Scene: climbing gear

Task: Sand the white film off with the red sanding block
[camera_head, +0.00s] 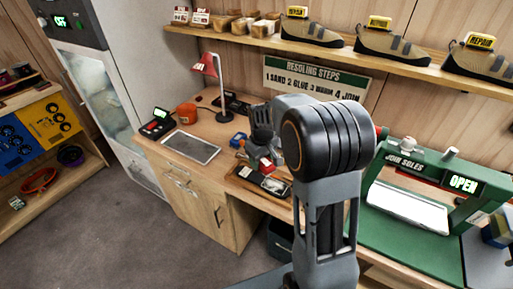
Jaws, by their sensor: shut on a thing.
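My gripper (264,158) points down over the workbench and is shut on the red sanding block (265,165). The block is small in view and partly hidden by the fingers. Just below and to the right of it lies a dark shoe sole (275,186) with a pale patch, on a wooden board (243,174). I cannot tell whether the block touches the sole, or how much white film is on it. My arm hides part of the bench to the right.
A green sole press (425,165) reading OPEN stands right. Shoes (310,30) line the shelf above.

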